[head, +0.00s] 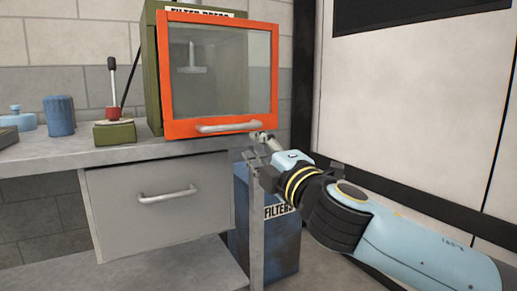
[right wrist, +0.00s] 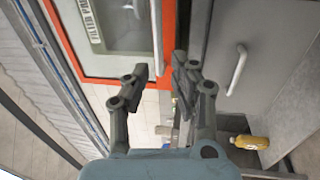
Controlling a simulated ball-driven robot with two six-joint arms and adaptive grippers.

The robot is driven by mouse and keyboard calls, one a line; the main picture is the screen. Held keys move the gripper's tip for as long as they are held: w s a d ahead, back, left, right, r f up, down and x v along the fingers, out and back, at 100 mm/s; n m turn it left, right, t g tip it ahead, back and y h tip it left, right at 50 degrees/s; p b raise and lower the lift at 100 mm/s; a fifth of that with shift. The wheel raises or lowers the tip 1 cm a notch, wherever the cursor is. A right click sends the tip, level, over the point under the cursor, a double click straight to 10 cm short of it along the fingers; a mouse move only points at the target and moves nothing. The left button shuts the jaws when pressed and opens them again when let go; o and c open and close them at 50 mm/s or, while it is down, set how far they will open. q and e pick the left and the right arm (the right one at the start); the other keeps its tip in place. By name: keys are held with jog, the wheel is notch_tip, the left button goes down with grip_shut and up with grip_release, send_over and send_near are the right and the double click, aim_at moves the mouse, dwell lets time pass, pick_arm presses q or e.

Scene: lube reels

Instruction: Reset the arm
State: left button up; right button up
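My right arm (head: 400,235) reaches in from the lower right. Its gripper (head: 258,146) is just below and right of the grey handle (head: 228,127) of the filter press door. My left gripper is not in view.
Below the worktop (head: 50,154) is a grey drawer (head: 115,205), shut, with a bar handle. A blue filters bin (head: 285,245) stands beneath my gripper. A red-based lever (head: 113,112) and blue canister (head: 59,116) stand left. A yellow bottle (right wrist: 250,142) shows low in the wrist view.

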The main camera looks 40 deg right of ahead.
dwell(0.5)
jog(key=s+d+f+m+g+p, duration=0.1)
jog(key=d+f+m+g+p, duration=0.15)
jog(key=f, duration=0.85)
jog(key=s+d+f+m+g+p, duration=0.15)
jog(key=f+g, duration=0.25)
jog(key=f, duration=0.8)
jog(key=s+f+m+g, duration=0.1)
jog(key=s+f+g, duration=0.1)
jog(key=s+f, duration=0.5)
jog(key=s+f+m+g, duration=0.2)
jog(key=s+f+g, duration=0.1)
jog(key=f, duration=0.8)
jog(key=s+a+f+m+g+y, duration=0.1)
jog(key=s+a+f+m+g, duration=0.1)
jog(key=s+f, duration=0.4)
jog(key=s+a+f+m+g+y+p, duration=0.1)
jog(key=s+a+f+m+g, duration=0.2)
jog(key=s, duration=1.4)
jog(key=s+a+f+m+g+y+p, duration=0.1)
jog(key=s+a+f+m+g, duration=0.1)
jog(key=s+a+f, duration=0.3)
jog(key=s+f+m, duration=0.1)
jog(key=s+f, duration=0.3)
jog(key=s, duration=0.3)
jog(key=shift+s+f+g+y, duration=0.2)
jog(key=shift+f+g+y, duration=0.15)
jog(key=shift+y, duration=0.05)
